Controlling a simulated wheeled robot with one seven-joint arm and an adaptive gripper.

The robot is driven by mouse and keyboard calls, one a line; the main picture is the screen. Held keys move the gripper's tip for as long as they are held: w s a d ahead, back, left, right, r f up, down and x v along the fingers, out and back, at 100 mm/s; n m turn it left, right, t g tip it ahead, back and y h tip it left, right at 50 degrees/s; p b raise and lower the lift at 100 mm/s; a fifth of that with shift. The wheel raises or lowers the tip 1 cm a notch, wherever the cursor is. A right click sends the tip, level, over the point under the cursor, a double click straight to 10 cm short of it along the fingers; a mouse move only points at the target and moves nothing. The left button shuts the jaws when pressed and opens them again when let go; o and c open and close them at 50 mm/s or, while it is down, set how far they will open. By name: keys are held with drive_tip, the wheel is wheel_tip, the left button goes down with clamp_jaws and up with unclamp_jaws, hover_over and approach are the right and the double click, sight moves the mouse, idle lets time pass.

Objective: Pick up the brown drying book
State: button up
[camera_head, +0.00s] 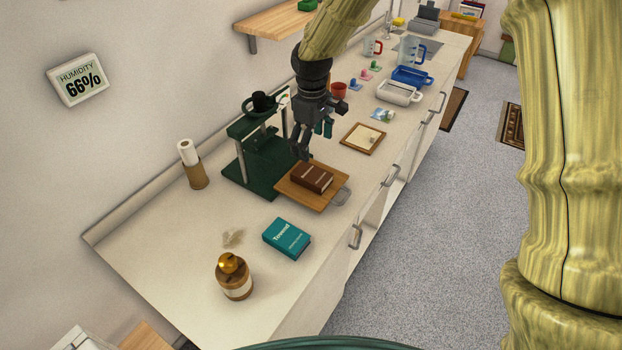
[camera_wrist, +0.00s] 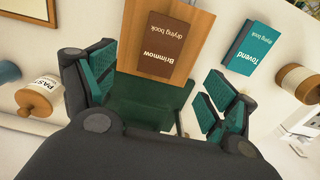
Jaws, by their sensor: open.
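The brown drying book (camera_head: 312,177) lies flat on a wooden board (camera_head: 325,202) at the front of a green press (camera_head: 245,177). My gripper (camera_head: 314,143) is above and behind the book, pointing down, near the press. Its fingers (camera_wrist: 160,97) are spread apart with nothing between them. A gap shows between the gripper and the book.
The press's upright frame and top stand close to my gripper.

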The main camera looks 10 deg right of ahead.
sight(312, 173)
wheel_tip(312, 173, down, 4)
drive_tip(key=shift+w+f+p, duration=0.1)
drive_tip(key=shift+f+p, duration=0.05)
drive_tip(key=shift+p, duration=0.4)
drive_tip(key=shift+s+f+p, duration=0.2)
drive_tip(key=shift+f+p, duration=0.4)
drive_tip(key=shift+f, duration=0.5)
drive_tip(key=shift+f+p, duration=0.75)
drive_tip(key=shift+f, duration=1.3)
drive_tip(key=c, duration=1.3)
drive_tip(key=shift+r, duration=0.1)
